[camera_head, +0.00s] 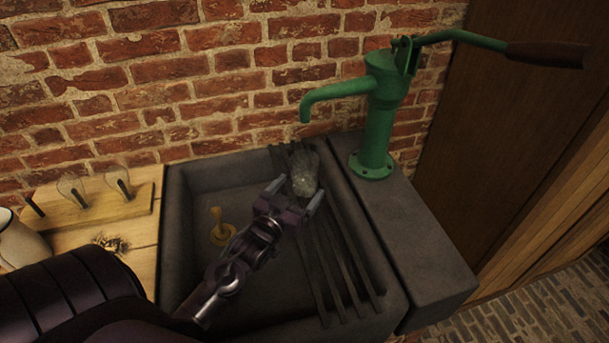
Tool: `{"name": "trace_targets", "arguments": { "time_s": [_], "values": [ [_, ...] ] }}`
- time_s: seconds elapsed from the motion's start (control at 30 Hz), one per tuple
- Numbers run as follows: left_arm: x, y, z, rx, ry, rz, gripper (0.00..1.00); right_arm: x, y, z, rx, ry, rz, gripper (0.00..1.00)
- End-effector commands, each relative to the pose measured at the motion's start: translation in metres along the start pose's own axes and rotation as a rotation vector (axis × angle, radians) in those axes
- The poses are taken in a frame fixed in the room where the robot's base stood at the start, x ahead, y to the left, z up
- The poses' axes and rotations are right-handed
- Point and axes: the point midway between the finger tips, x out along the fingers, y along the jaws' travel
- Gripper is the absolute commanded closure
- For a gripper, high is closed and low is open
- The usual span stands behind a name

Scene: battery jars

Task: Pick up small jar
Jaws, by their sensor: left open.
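A small clear glass jar (306,176) stands on the dark slatted rack in the far right part of the stone sink. My left gripper (294,191) reaches over the sink from the left. Its two pale fingers are spread, one at the jar's left side and one at its lower right. The jar lies at or between the fingertips; I cannot tell whether they touch it. My right gripper is not in view.
The dark rack bars (335,262) run along the sink's (215,176) right side. A green hand pump (379,125) stands on the stone ledge, its spout close behind the jar. A wooden counter with glass bulbs (118,182) is at left. A brick wall closes the back.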

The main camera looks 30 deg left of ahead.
Motion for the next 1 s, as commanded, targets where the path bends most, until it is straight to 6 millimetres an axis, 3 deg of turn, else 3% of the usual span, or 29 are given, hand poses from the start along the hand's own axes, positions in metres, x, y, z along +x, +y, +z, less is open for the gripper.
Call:
{"name": "trace_targets", "arguments": {
  "time_s": [0.4, 0.7, 1.0],
  "values": [
    [0.052, -0.002, -0.009, 0.0, 0.0, -0.001, 0.16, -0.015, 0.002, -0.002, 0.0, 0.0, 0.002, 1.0],
    [0.058, -0.002, -0.007, 0.0, -0.002, 0.0, 0.16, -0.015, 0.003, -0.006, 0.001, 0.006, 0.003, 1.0],
    [0.057, -0.002, -0.007, 0.0, -0.002, 0.0, 0.52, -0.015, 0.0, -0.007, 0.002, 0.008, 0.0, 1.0]
  ]
}}
